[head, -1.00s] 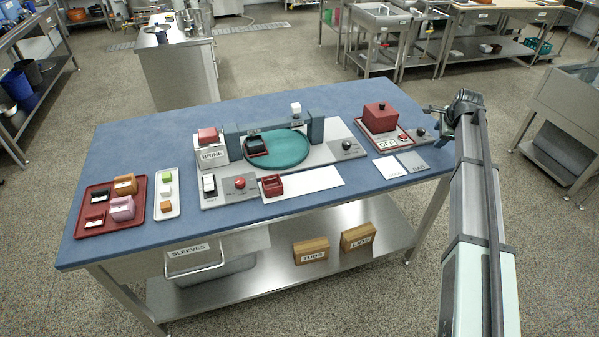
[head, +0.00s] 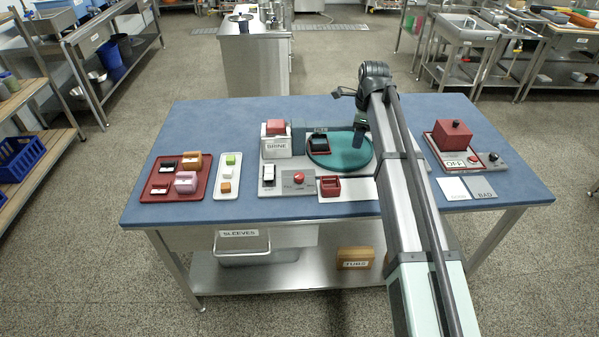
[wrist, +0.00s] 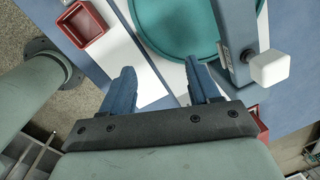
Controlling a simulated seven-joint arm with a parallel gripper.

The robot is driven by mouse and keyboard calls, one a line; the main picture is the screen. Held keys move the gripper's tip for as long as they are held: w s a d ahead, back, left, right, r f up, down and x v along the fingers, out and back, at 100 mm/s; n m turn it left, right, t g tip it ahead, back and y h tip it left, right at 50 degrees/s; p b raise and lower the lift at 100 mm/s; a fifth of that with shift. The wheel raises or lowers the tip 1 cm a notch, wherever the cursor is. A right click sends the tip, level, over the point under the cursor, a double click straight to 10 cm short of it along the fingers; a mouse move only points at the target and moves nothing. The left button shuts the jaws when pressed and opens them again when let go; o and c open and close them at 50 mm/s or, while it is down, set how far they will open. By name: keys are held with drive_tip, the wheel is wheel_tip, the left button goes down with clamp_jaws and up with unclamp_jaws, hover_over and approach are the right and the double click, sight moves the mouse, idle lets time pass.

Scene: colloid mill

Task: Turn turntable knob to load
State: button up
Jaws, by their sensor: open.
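The turntable (head: 345,158) is a teal disc on a grey base, with a black box (head: 320,147) on its left part. The disc also shows at the top of the wrist view (wrist: 175,25). The turntable's black knob is hidden now, behind my arm in the head view and out of sight in the wrist view. My gripper (wrist: 160,70) is open and empty, with its blue fingers spread above the pale strip and base beside the disc. A blue bridge with a white cube (wrist: 270,68) on it stands close to the right finger.
A red open box (head: 329,187) sits on the pale strip. A red box (head: 452,136) stands on the OFF panel at right. A red tray (head: 160,188) and a white tray (head: 227,190) hold small blocks at left. The front edge of the blue table (head: 255,212) is clear.

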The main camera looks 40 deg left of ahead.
drive_tip(key=h, duration=0.1)
approach(299, 175)
drive_tip(key=shift+n+g, duration=0.3)
drive_tip(key=shift+g, duration=0.1)
drive_tip(key=f, duration=0.8)
drive_tip(key=shift+w+a+f, duration=0.1)
drive_tip(key=shift+w+f, duration=0.15)
drive_tip(key=shift+w, duration=0.05)
drive_tip(key=c, duration=1)
